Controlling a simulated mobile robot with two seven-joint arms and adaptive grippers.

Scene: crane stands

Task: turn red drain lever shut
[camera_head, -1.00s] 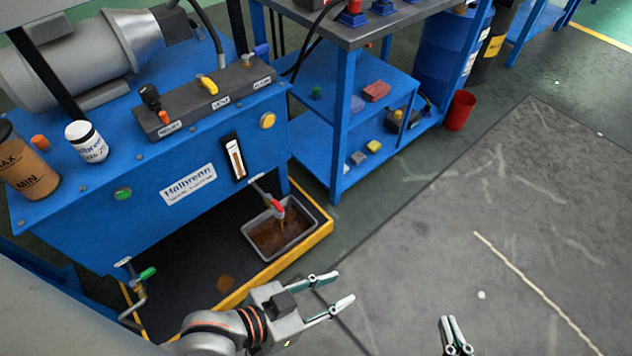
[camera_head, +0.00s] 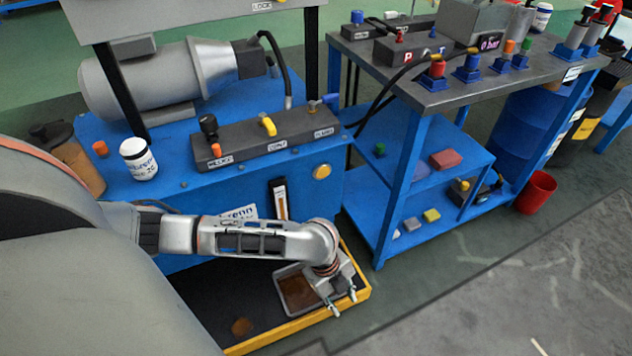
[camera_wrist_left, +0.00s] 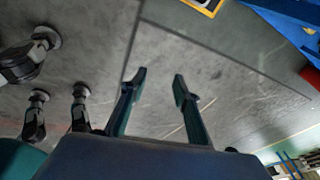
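The red drain lever does not show in the head view now; my left forearm and wrist cover the area of the blue unit's (camera_head: 350,187) front where it was. The grey drain tray (camera_head: 285,303) with brown liquid sits on the floor of the yellow-edged bay below, partly covered by my wrist. My left gripper (camera_head: 344,303) is at the tray's right side, pointing down, fingers apart and empty. In the left wrist view the two fingers (camera_wrist_left: 160,78) are apart with only grey floor between them. My right gripper is not in view in the head view.
The yellow bay edge (camera_head: 270,343) runs just past the gripper. The unit's top carries a lever block (camera_head: 262,140), a white jar (camera_head: 138,160) and a motor (camera_head: 160,82). A blue shelf bench (camera_head: 400,190) stands to the right, with a red bucket (camera_head: 536,192). Floor at lower right is clear.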

